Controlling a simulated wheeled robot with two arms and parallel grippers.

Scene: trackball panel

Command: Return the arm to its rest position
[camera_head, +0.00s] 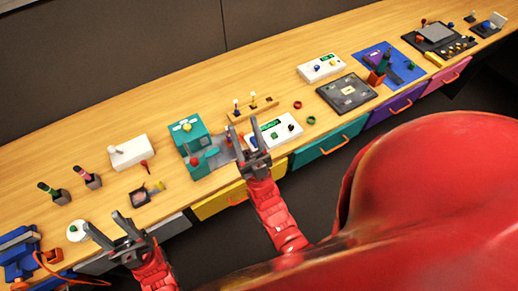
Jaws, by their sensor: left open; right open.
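My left gripper (103,221) is at the lower left, by the front edge of the counter. Its two fingers are spread and nothing shows between them. My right gripper (242,123) is near the middle of the view, with its fingers apart and no object held. It overlaps the left side of a white panel (287,126) with a green display, and hides part of it. Whether it touches the panel cannot be told. Another white panel (312,76) with a green display and a small blue part stands further right, apart from both grippers.
The long wooden counter (190,97) carries a teal machine (187,127), a white box (128,151) with a red lever, a dark board (360,101) and a blue mat (405,72). Coloured drawers with orange handles, including a yellow drawer (213,204), line its front. The counter's back strip is mostly clear.

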